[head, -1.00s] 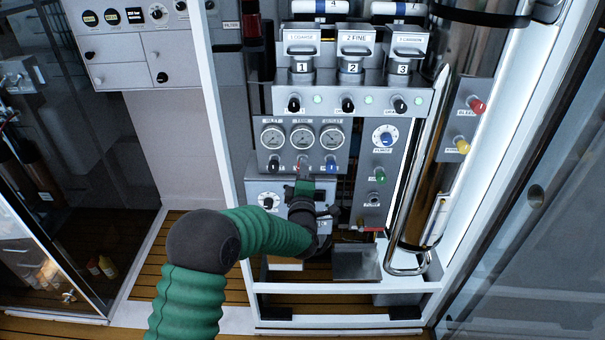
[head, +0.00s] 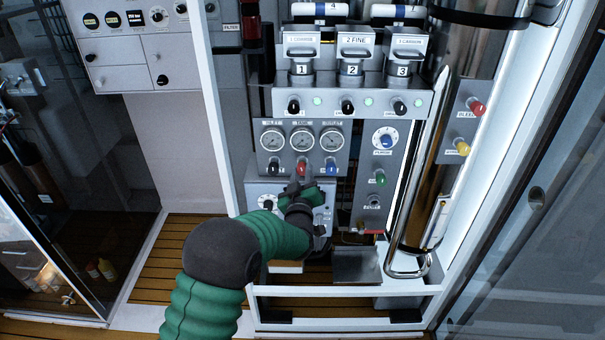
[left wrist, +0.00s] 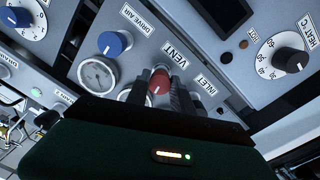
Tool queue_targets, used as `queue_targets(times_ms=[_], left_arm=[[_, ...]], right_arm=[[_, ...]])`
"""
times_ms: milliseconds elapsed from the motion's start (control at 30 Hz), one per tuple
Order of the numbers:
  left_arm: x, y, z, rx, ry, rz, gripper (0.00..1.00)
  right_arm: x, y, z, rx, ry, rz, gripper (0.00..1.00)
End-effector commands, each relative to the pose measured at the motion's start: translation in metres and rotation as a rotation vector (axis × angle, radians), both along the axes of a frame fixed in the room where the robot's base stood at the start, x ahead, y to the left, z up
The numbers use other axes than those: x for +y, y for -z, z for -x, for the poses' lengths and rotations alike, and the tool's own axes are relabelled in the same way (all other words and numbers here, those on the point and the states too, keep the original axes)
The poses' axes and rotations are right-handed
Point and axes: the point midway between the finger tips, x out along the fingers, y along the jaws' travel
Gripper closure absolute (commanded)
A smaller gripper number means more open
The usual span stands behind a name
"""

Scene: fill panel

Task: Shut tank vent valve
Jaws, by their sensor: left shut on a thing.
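The red vent knob (head: 302,167) is in the middle of a row of three knobs under three round gauges. It also shows in the left wrist view (left wrist: 159,82), beside a label reading VENT. My left gripper (head: 302,182) comes up from below at that knob. In the left wrist view its two dark fingers (left wrist: 160,92) stand on either side of the red knob and are shut on it. The fingers hide part of the knob and the gauge behind. My right gripper is in neither view.
A black knob (head: 274,169) and a blue knob (head: 331,169) flank the red one closely. Below is a panel with a dial (head: 267,202). A green knob (head: 380,179) and a curved metal pipe (head: 408,262) stand to the right. A white frame post (head: 216,110) rises at left.

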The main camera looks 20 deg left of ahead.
Motion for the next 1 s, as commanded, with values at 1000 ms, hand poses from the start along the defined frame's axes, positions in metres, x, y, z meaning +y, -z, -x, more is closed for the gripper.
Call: queue_targets(times_ms=[1000], left_arm=[[-0.0014,0.0108,0.0020,0.089,0.005,-0.230,0.69]], right_arm=[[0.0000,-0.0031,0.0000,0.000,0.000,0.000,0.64]])
